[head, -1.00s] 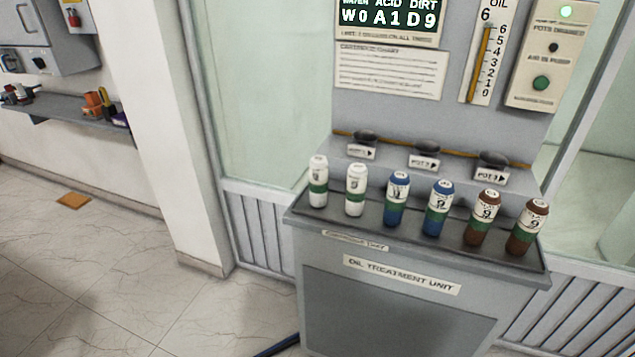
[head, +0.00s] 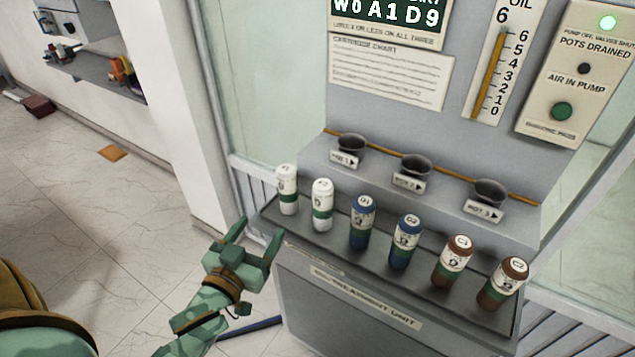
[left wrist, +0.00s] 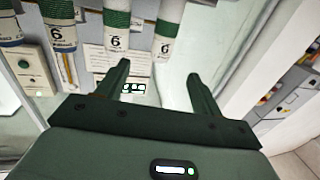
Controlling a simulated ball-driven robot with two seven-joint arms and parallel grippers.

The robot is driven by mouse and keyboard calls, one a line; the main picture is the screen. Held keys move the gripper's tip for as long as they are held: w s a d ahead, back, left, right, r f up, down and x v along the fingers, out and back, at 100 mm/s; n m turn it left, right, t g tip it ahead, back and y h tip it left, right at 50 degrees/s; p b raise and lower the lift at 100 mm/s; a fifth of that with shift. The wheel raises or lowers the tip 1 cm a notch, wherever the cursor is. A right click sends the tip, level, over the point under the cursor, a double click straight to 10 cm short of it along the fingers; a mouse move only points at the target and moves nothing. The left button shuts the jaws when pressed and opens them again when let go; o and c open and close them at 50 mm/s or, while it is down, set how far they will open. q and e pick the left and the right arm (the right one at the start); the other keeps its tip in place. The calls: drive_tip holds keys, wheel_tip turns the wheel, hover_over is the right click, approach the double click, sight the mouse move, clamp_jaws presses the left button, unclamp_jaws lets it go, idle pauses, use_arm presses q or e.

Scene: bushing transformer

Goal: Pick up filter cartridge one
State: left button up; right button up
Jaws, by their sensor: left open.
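Two white cartridges with green bands stand upright at the left end of the tray (head: 330,262). The leftmost one (head: 287,190) has a small mark on its cap that is hard to read; the other white one (head: 322,205) stands just right of it. In the left wrist view the leftmost one (left wrist: 166,30) and its neighbour (left wrist: 116,28) hang in from the top edge, only partly visible. My left gripper (head: 259,231) is open and empty, in front of and below the leftmost cartridge, apart from it. Its fingers (left wrist: 158,82) also show in the left wrist view. My right gripper is not in view.
Blue cartridges (head: 363,222) and brown cartridges (head: 453,262) stand to the right in the same row. Behind them are three dark pots (head: 415,164) on a ledge. The tray's front edge lies close to my left gripper.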

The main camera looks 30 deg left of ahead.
use_arm(q)
approach(283, 189)
drive_tip(key=w, duration=0.6)
drive_tip(key=shift+w+a+b, duration=0.1)
drive_tip(key=shift+w+b, duration=0.25)
drive_tip(key=shift+b, duration=0.05)
drive_tip(key=shift+w+a, duration=0.15)
drive_tip(key=shift+w, duration=0.35)
drive_tip(key=w, duration=0.2)
drive_tip(key=w+a+b, duration=0.1)
drive_tip(key=w, duration=0.1)
drive_tip(key=shift+w+f, duration=0.2)
drive_tip(key=shift+w, duration=0.2)
drive_tip(key=shift+s, duration=0.1)
drive_tip(key=shift+c, duration=0.7)
drive_tip(key=c, duration=1.1)
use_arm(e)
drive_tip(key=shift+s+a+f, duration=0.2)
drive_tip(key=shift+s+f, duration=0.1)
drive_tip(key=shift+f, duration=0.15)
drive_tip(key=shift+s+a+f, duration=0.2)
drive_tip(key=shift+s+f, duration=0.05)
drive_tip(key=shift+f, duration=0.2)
